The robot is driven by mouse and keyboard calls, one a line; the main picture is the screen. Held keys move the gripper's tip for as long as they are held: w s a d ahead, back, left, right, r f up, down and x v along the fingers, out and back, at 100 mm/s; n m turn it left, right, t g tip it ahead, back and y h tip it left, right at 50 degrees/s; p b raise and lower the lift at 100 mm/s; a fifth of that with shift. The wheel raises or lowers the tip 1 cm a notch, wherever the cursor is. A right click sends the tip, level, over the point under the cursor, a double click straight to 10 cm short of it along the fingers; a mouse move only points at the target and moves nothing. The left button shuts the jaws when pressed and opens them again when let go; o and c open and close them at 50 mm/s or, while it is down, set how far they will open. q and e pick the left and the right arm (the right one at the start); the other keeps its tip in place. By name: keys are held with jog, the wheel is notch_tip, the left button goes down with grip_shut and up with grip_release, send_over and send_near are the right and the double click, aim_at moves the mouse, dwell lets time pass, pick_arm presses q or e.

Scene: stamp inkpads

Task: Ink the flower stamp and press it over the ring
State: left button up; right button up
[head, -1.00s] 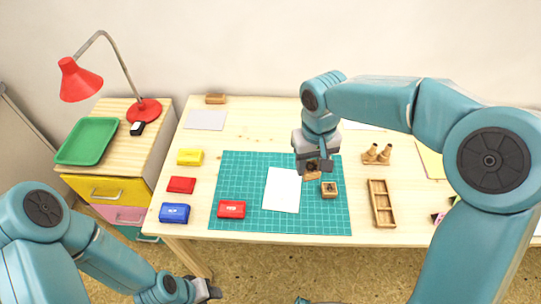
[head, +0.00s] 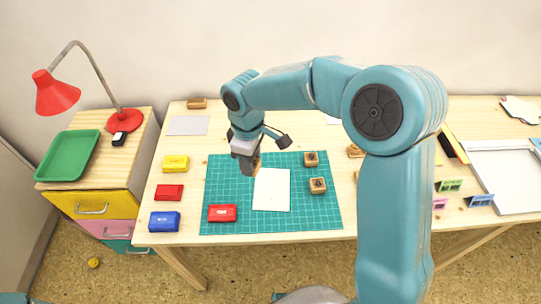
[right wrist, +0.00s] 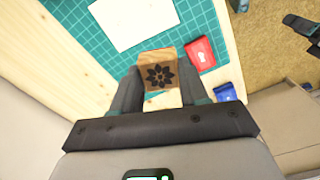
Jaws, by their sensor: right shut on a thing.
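My right gripper (head: 250,168) is shut on the flower stamp (head: 256,165), a small wooden block. It holds the block over the mat by the upper left of the paper. In the right wrist view the stamp (right wrist: 160,74) sits between my fingers, its dark flower face showing. The white paper (head: 271,190) lies on the green cutting mat (head: 226,174); I see no ring on it. A red inkpad (head: 222,213) lies on the mat, left of the paper. A dark shape (right wrist: 301,24) in the right wrist view may be my left gripper; its jaws are unclear.
Two wooden stamps stand on the mat, one at the back (head: 311,158) and one nearer (head: 318,185). Yellow (head: 176,163), red (head: 169,192) and blue (head: 164,221) pads line the table's left. A lamp (head: 58,93) and green tray (head: 68,156) stand on the drawer cabinet.

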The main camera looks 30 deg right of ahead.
jog(key=w+d+f+n, duration=0.1)
jog(key=d+f+n, duration=0.2)
jog(key=n, duration=0.6)
jog(key=n+b, duration=0.1)
jog(key=n, duration=1.1)
send_near(273, 179)
notch_tip(273, 179, down, 5)
jog(key=b, duration=0.5)
jog(key=shift+w+r, duration=0.1)
jog(key=shift+w, duration=0.05)
jog(key=shift+f+b, duration=0.3)
jog(key=shift+f, duration=0.25)
jog(key=shift+f, duration=0.15)
dwell(0.4)
jog(key=shift+r+p, duration=0.2)
jog(key=shift+p, duration=0.15)
jog(key=shift+r+p, duration=0.4)
jog(key=shift+r, duration=0.1)
